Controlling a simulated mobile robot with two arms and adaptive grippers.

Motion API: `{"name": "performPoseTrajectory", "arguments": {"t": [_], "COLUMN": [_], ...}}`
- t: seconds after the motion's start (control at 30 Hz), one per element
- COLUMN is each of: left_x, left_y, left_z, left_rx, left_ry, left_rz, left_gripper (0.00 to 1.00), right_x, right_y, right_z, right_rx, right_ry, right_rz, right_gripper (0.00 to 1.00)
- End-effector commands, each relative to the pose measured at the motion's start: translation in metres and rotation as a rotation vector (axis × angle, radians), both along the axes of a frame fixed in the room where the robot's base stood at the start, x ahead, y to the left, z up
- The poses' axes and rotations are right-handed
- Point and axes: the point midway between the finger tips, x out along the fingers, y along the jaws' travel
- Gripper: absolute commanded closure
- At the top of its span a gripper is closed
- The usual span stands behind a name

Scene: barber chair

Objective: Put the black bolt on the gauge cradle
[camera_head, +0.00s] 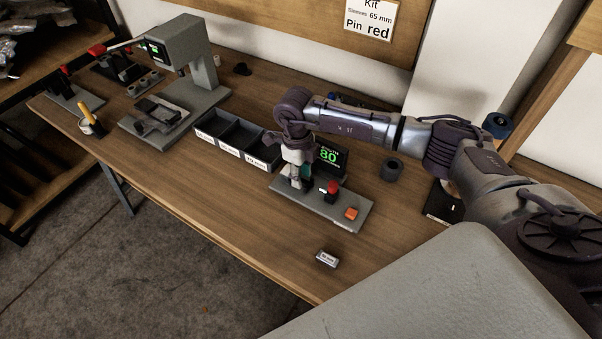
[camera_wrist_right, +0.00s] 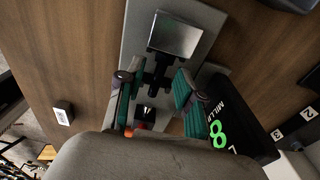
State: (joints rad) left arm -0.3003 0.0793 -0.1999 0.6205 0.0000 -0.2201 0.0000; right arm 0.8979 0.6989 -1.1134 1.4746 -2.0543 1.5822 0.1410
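The gauge cradle (camera_head: 325,207) is a grey base on the bench with a red knob, an orange button and a small display (camera_head: 328,156) reading 80 in green. My right gripper (camera_head: 299,180) is lowered over the left end of the base. In the right wrist view, its green-padded fingers (camera_wrist_right: 159,88) stand apart. A dark piece, apparently the black bolt (camera_wrist_right: 158,70), lies between them beside a bright metal block (camera_wrist_right: 175,36). There seem to be gaps between the fingers and this piece. I cannot tell exactly how it rests. My left gripper is out of view.
A labelled tray (camera_head: 211,158) with compartments stands left of the gauge. A grey press (camera_head: 186,45) is farther left. A small labelled block (camera_head: 327,259) lies near the front edge. A dark cylinder (camera_head: 391,169) stands to the right. The bench front-left of the gauge is clear.

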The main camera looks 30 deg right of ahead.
Motion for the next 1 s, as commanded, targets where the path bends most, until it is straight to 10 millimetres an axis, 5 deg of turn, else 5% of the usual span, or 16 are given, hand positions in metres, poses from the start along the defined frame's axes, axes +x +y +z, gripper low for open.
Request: {"name": "performPoseTrajectory", "arguments": {"t": [0.5,1.0], "left_x": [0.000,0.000], "left_y": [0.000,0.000], "left_z": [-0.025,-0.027], "left_rx": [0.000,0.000], "left_ry": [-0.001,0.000], "left_rz": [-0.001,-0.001], "left_gripper": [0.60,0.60], "right_x": [0.007,0.008], "right_y": [0.004,0.004], "right_z": [0.098,0.118], "right_rx": [0.001,0.001], "right_ry": [-0.007,-0.002], "right_rz": [0.001,0.000], "right_gripper": [0.64,0.64]}}
